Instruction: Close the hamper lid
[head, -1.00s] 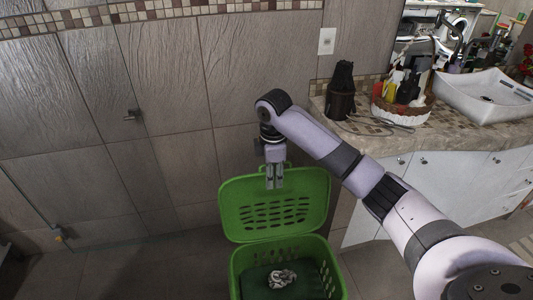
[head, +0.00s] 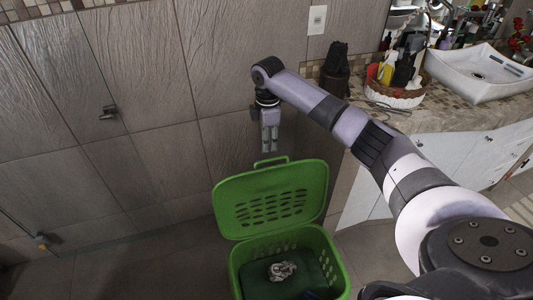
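The green hamper (head: 288,262) stands on the floor at the bottom middle of the head view. Its green slotted lid (head: 270,197) is open, tilted up and back behind the opening, with a small handle loop at its top edge. My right gripper (head: 269,151) points down just above and behind the lid's top edge, apart from it as far as I can see. Its two fingers are close together with nothing between them. My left gripper is not in view.
A crumpled black-and-white cloth (head: 282,270) lies inside the hamper. A tiled wall (head: 160,170) is close behind. To the right stands a counter (head: 440,115) with a basket (head: 395,93), a dark vase (head: 335,70) and a white sink (head: 480,73). The floor left of the hamper is clear.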

